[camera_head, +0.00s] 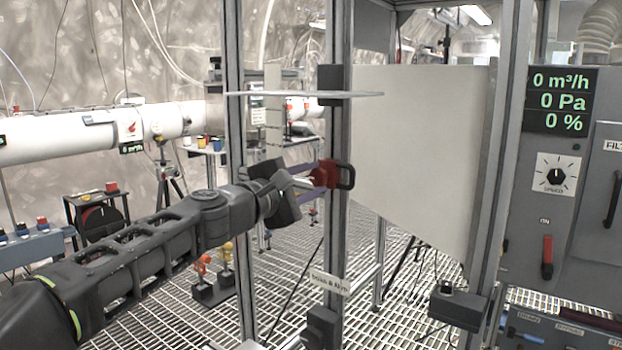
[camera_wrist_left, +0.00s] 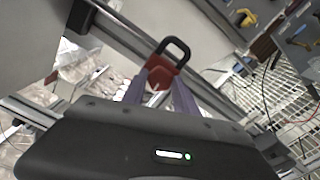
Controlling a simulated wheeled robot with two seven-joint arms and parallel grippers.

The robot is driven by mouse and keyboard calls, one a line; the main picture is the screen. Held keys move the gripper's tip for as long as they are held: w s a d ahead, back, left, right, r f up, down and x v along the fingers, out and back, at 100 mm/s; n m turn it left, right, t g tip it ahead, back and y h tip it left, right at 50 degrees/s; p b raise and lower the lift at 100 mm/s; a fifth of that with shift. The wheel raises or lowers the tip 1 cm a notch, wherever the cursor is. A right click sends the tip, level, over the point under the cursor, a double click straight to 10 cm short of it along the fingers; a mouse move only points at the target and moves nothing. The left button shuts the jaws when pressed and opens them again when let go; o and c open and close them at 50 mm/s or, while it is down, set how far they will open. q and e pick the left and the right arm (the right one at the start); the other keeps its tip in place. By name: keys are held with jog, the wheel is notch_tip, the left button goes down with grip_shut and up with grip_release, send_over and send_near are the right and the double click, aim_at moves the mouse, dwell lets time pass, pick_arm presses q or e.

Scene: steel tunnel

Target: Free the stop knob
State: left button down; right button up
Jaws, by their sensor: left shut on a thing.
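A red block with a black loop (camera_head: 324,174), which looks like a padlock, is beside the upright metal post in the middle of the head view. It also shows in the left wrist view (camera_wrist_left: 162,71). My left gripper (camera_head: 312,177) is shut on its red body, with the black loop pointing away from the fingers. I cannot tell whether the loop passes through anything. A dark box (camera_head: 460,307) with a small grey knob on top (camera_head: 446,287) is at the lower right; I cannot tell whether this is the stop knob. My right gripper is out of view.
Metal posts stand around my left gripper, with a large pale panel (camera_head: 420,150) to its right. A grey control cabinet with a dial (camera_head: 555,174) and a red handle (camera_head: 547,257) is at the far right. A label tag (camera_head: 329,283) is on the post below.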

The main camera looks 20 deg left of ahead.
pick_arm(q)
jog(key=shift+n, duration=0.4)
jog(key=c, duration=1)
grip_release()
jog(key=shift+o, duration=0.2)
jog(key=shift+s, duration=0.1)
jog(key=v, duration=0.7)
jog(key=shift+s+b, duration=0.3)
jog(key=shift+a, duration=0.15)
